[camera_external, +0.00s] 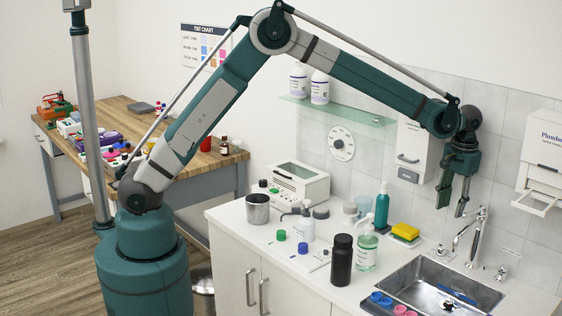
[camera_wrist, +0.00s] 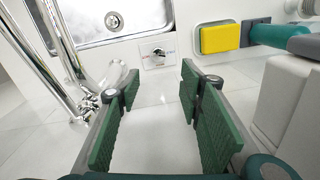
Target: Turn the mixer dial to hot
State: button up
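A small white plate with a round dial (camera_wrist: 158,52) lies between the sink and the yellow sponge in the wrist view; I take it as the mixer dial. In the external view a small fitting (camera_external: 440,250) beside the sink's back left corner appears to be the same dial. My gripper (camera_external: 454,205) hangs above the counter there, fingers pointing down. In the wrist view my gripper (camera_wrist: 160,88) is open and empty, its green pads apart, with the dial beyond the fingertips, not touched.
The chrome tap (camera_external: 470,235) stands close to the right, behind the metal sink (camera_external: 410,272). The yellow sponge (camera_external: 405,231) and teal bottle (camera_external: 382,205) stand left of the dial. A larger round dial (camera_external: 341,143) is on the wall.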

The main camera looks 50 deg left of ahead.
send_over(443, 246)
jog(key=f, duration=0.7)
jog(key=shift+s+d+f, duration=0.3)
jog(key=shift+d, duration=0.05)
jog(key=shift+f, duration=0.1)
jog(key=shift+a+f, duration=0.15)
jog(key=shift+f, duration=1.75)
jog(key=shift+a+f, duration=0.1)
jog(key=shift+f, duration=1.75)
jog(key=shift+c, duration=0.5)
jog(key=c, duration=0.8)
